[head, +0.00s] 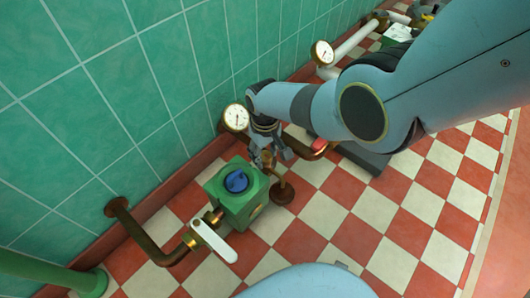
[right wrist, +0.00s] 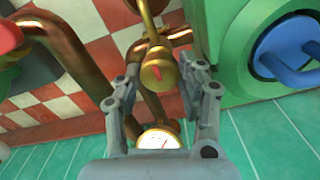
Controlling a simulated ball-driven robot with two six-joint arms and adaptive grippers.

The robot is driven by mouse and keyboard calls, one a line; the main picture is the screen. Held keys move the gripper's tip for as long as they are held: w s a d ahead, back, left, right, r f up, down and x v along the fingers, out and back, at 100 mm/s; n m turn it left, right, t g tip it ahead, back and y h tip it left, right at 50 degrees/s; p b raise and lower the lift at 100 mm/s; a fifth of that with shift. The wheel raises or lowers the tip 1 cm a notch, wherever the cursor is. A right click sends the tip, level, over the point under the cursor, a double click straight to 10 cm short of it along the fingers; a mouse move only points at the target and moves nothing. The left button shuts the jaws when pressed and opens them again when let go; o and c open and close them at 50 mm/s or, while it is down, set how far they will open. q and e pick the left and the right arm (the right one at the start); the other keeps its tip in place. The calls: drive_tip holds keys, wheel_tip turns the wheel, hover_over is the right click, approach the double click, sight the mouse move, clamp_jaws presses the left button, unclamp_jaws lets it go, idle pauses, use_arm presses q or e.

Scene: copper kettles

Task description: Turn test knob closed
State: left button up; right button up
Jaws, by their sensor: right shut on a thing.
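The test knob (right wrist: 158,75) is a small brass knob with a red mark, on a brass pipe beside the green box. In the right wrist view it sits between the two fingers of my right gripper (right wrist: 160,72). In the head view my right gripper (head: 270,148) points down at the brass fitting next to the green box, and its fingers partly hide the knob. The gripper is shut on the knob. The green box (head: 239,207) carries a blue handle (head: 236,181), which also shows at the right of the wrist view (right wrist: 290,50). My left gripper is out of view.
A white lever (head: 214,240) sits on the copper pipe (head: 150,244) left of the box. A pressure gauge (head: 236,117) stands behind my gripper, close to the green tiled wall (head: 110,110). A second gauge (head: 322,53) is farther back. The checkered floor (head: 385,225) at right is clear.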

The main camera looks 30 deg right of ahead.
sight(265, 155)
drive_tip(key=o, duration=1.1)
drive_tip(key=shift+o, duration=0.2)
drive_tip(key=shift+r, duration=0.1)
wheel_tip(265, 155, up, 12)
